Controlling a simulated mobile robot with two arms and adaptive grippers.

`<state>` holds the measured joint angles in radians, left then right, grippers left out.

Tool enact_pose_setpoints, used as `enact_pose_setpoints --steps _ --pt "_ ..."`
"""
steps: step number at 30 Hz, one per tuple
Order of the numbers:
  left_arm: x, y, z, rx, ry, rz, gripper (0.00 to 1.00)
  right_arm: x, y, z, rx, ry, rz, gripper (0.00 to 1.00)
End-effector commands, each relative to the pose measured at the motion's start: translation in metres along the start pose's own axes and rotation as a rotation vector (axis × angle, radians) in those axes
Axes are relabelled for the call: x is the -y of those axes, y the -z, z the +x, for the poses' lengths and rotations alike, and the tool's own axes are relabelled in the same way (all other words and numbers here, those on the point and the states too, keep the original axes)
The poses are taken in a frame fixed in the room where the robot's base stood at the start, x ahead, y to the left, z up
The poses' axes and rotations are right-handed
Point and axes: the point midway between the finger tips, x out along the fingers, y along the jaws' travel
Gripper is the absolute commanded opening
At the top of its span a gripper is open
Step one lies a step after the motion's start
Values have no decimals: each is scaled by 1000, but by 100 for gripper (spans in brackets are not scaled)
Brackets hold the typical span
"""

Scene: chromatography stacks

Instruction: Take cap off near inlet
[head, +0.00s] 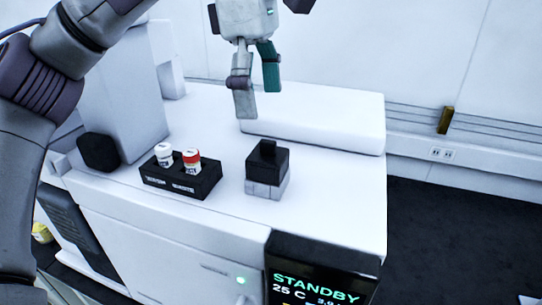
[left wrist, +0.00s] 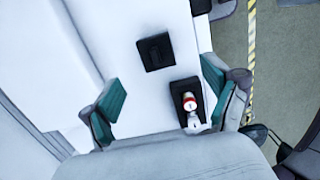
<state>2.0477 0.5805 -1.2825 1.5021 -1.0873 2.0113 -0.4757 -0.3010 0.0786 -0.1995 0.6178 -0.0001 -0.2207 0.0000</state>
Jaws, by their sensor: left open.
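A black square cap (head: 267,160) with a raised ridge on top sits on a pale square block, the inlet (head: 267,188), on top of the white instrument. In the left wrist view the cap (left wrist: 155,52) shows from above as a black square. My left gripper (head: 257,88) hangs above and behind the cap in the head view, apart from it. My right gripper is not in view.
A black rack (head: 180,188) left of the inlet holds a white-capped vial (head: 164,153) and a red-capped vial (head: 192,159). A low white raised housing (head: 325,118) lies behind. A display (head: 318,283) reads STANDBY, 25 C. The white top right of the inlet is clear.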

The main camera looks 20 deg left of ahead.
Motion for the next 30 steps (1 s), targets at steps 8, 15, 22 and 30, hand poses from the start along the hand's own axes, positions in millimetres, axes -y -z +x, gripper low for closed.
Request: enact_pose_setpoints --steps 8,15,22,30 --pt "0 0 48 1 3 0 88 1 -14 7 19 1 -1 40" --pt "-2 1 66 1 5 -2 88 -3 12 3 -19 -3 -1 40" --pt "-5 2 97 1 2 -3 88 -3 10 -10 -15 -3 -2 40" --pt "-5 2 105 2 0 -2 88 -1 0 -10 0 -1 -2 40"
